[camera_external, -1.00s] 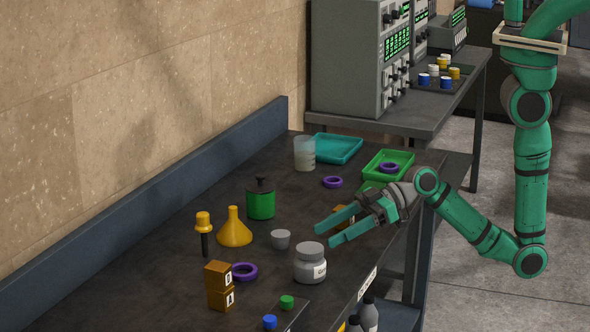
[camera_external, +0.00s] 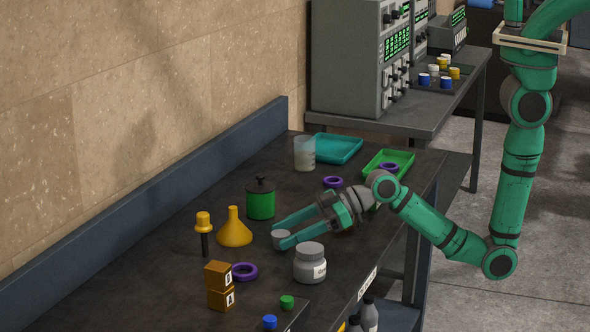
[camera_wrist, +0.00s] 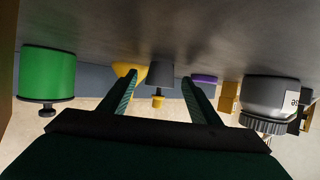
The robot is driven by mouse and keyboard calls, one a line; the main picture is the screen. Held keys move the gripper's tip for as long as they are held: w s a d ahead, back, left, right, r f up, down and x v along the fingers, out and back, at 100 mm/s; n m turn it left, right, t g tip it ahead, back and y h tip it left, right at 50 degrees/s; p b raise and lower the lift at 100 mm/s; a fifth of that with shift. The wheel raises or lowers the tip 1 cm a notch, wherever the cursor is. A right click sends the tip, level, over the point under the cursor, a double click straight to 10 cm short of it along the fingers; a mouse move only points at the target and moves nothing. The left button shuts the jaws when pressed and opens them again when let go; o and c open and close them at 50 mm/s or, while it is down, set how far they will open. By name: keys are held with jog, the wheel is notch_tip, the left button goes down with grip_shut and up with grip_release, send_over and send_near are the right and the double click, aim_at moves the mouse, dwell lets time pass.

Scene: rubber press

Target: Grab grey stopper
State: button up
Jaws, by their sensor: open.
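The grey stopper (camera_external: 280,240) is a small tapered grey piece on the dark bench. My gripper (camera_external: 283,234) is open and low over the bench, with its two green fingers reaching to either side of the stopper. In the wrist view the stopper (camera_wrist: 161,72) shows between the fingertips, with a gap visible on each side. The fingers partly cover it in the outside view.
A grey labelled jar (camera_external: 310,265) stands close to the near finger. A yellow funnel (camera_external: 234,232), a yellow-topped black tool (camera_external: 203,224) and a green container (camera_external: 261,204) stand beyond.

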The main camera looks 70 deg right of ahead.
jog(key=shift+x, duration=1.05)
jog(key=c, duration=1.1)
